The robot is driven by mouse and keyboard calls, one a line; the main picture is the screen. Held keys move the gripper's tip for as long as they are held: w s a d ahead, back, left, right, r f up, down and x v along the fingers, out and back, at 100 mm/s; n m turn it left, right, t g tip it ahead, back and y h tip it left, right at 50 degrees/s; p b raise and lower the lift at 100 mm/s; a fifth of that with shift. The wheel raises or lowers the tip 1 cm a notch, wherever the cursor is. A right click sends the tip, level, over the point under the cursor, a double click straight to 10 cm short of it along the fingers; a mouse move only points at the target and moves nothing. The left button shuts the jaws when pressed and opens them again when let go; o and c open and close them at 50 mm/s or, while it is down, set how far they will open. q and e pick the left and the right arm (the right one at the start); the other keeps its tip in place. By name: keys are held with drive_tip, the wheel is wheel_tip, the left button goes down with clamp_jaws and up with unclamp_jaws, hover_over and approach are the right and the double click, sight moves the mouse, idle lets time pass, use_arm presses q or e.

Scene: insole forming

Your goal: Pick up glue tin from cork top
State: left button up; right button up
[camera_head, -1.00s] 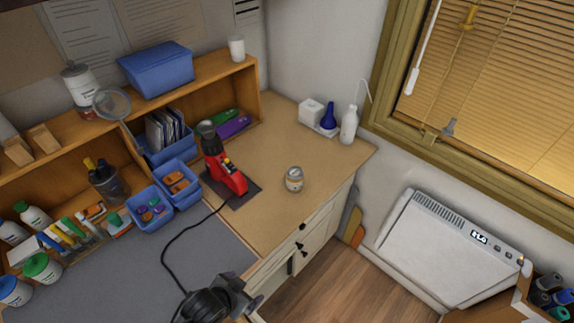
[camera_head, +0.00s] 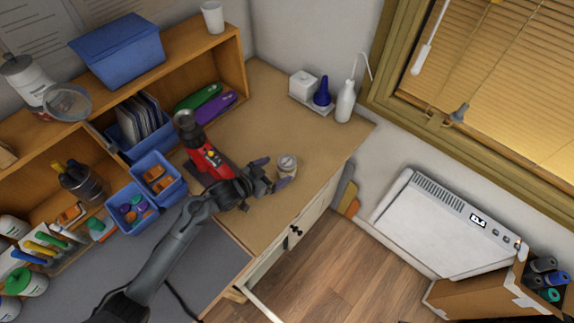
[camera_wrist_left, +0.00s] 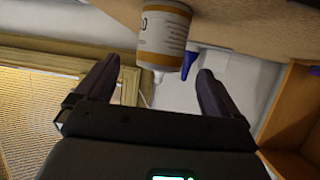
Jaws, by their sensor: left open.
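The glue tin (camera_head: 287,166) is a small pale round tin with a greyish lid, standing on the cork top (camera_head: 310,138) near its front edge. In the left wrist view the tin (camera_wrist_left: 165,38) shows a white and tan label and lies ahead, between the lines of the two fingers. My left gripper (camera_head: 272,172) is open, with its fingertips at the near side of the tin and nothing held. I cannot tell whether a finger touches the tin. My right gripper is out of view.
A white bottle (camera_head: 345,101) and a blue nozzle bottle (camera_head: 322,92) stand at the back right of the cork top. Blue bins (camera_head: 158,180) sit to the left. The cork behind the tin is clear.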

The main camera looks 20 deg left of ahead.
sight(287, 164)
use_arm(q)
drive_tip(key=shift+x, duration=3.3)
drive_tip(key=c, duration=1.1)
drive_tip(key=shift+c, duration=0.6)
drive_tip(key=shift+r, duration=0.1)
